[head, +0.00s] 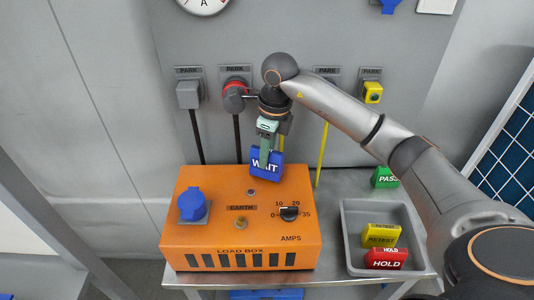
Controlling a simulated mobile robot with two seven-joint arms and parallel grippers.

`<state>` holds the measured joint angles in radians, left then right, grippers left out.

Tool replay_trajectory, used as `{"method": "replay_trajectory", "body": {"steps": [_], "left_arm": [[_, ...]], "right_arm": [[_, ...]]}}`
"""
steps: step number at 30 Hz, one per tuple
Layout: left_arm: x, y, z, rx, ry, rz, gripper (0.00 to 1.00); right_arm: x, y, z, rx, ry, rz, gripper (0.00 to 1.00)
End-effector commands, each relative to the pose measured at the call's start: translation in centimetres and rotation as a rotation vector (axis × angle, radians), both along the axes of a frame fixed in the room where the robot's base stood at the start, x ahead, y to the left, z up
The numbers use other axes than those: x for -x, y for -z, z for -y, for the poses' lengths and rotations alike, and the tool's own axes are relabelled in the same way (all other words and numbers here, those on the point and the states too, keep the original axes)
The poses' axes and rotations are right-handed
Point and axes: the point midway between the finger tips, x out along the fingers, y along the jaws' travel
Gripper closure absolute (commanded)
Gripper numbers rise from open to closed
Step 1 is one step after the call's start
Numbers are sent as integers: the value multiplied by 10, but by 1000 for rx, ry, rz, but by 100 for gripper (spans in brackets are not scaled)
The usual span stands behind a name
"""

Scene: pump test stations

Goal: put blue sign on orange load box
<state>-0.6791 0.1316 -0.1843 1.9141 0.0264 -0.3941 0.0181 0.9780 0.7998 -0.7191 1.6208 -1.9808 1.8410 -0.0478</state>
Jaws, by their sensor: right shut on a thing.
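The blue sign (264,167), marked WAIT, is in my right gripper (266,150), which is shut on it. The sign is over the back right part of the orange load box (205,244); I cannot tell whether it touches the top. The box stands on a grey metal table and carries a blue socket, an EARTH terminal and an AMPS dial. My left gripper is not in view.
A grey tray (348,231) right of the box holds a yellow RETEST sign (381,235) and a red HOLD sign (386,258). A green PASS sign (384,178) stands behind it. Parked plugs with hanging cables line the back panel.

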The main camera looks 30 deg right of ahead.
Motion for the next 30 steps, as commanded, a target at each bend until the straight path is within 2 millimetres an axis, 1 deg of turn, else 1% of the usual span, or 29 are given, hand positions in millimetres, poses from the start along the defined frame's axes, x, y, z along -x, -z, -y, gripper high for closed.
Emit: {"method": "replay_trajectory", "body": {"steps": [3,11,14,15,21,23,30], "left_arm": [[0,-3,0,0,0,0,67],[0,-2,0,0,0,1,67],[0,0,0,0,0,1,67],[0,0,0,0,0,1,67],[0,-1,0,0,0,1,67],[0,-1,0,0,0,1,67],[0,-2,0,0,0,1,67]], "right_arm": [[0,8,0,-2,1,1,100],[0,10,0,-1,1,3,100],[0,13,0,-1,1,3,100],[0,13,0,-2,1,2,62],[0,12,0,-1,1,2,39],[0,12,0,-1,1,2,34],[0,11,0,-1,1,2,34]]}}
